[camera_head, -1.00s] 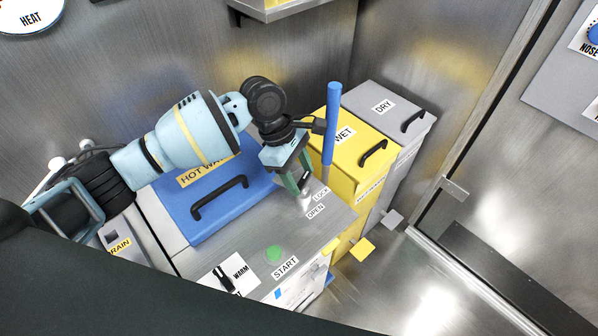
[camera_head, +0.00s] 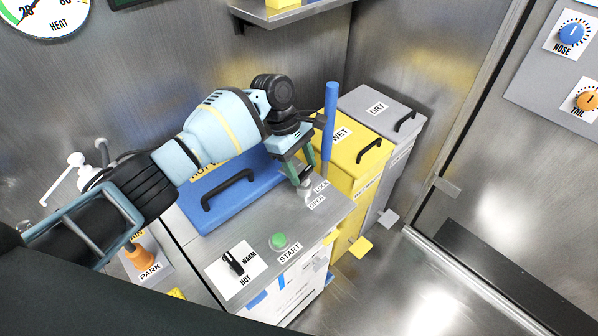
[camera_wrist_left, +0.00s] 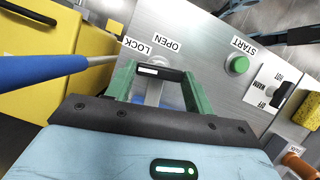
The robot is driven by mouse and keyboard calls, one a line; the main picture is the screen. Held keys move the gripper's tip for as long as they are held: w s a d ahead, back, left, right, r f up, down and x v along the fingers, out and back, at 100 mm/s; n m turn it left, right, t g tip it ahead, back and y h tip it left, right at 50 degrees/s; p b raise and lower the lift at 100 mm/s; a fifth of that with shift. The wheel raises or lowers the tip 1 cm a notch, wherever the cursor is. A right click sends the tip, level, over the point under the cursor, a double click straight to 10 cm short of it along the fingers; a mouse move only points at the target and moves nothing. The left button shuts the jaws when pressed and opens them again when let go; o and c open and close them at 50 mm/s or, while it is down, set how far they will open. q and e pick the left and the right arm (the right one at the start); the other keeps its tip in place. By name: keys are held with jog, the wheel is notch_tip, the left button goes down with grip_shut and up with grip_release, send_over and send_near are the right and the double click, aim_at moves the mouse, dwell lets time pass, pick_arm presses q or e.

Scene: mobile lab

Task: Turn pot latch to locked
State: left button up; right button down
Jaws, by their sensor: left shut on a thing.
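The pot latch (camera_head: 306,194) is a small grey metal piece on the steel counter top, beside the LOCK label (camera_head: 321,186) and the OPEN label (camera_head: 317,202). My left gripper (camera_head: 299,182) is shut on it from above with its green fingers. In the left wrist view the latch (camera_wrist_left: 153,94) shows partly between the fingers; the gripper's dark crossbar and the fingers hide the rest. I cannot tell exactly which label it points to. The blue pot lid (camera_head: 240,178) with a black handle lies just left of the gripper. My right gripper is not in view.
A blue-handled rod (camera_head: 330,108) stands upright close behind the gripper. Yellow WET (camera_head: 350,160) and grey DRY (camera_head: 372,103) bins stand to the right. A green START button (camera_head: 279,240) and a HOT/WARM switch (camera_head: 233,262) are at the counter's front.

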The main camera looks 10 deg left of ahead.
pick_arm(q)
jog(key=shift+w+r+m+g, duration=0.1)
jog(key=shift+r+m+g, duration=0.1)
jog(key=shift+m, duration=0.35)
jog(key=shift+w+r+m+g, duration=0.1)
jog(key=shift+m+g, duration=0.1)
jog(key=shift+m, duration=0.35)
jog(key=shift+f, duration=0.1)
jog(key=o, duration=1.1)
jog(key=shift+o, duration=1.4)
jog(key=shift+f, duration=0.15)
jog(key=shift+s, duration=0.1)
jog(key=v, duration=0.8)
jog(key=shift+d+f, duration=0.1)
jog(key=shift+d, duration=0.05)
